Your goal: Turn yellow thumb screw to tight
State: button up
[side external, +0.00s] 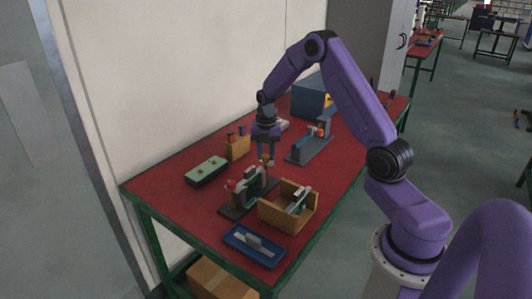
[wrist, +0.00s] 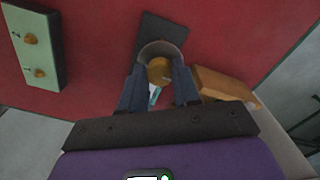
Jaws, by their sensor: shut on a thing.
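The yellow thumb screw (wrist: 160,70) shows in the wrist view as a round yellow-orange knob between my fingers. A grey curved rim lies around its far side. My gripper (wrist: 158,88) points down and is shut on the screw, one dark finger on each side. In the side view my gripper (side external: 265,160) is above the back end of a grey-green device (side external: 250,189) with a red part on its left. The device stands on a dark base plate (side external: 232,211). In the side view the screw is small and mostly hidden by the fingers.
A green box (side external: 206,171) with two yellow knobs lies left. A wooden open box (side external: 283,217) is close to the device's right. A blue tray (side external: 238,248) lies in front. A wooden tool block (side external: 237,148), a grey-blue fixture (side external: 308,149) and a blue box (side external: 309,98) stand behind.

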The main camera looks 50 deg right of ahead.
jog(key=m, duration=0.3)
jog(key=shift+m, duration=0.4)
jog(key=m, duration=0.4)
jog(key=shift+m, duration=0.3)
jog(key=m, duration=0.4)
jog(key=shift+s+m, duration=0.1)
jog(key=shift+m, duration=0.2)
jog(key=m, duration=1.3)
jog(key=shift+m, duration=0.3)
jog(key=m, duration=0.4)
jog(key=shift+a, duration=0.1)
jog(key=m, duration=0.4)
jog(key=shift+m, duration=0.3)
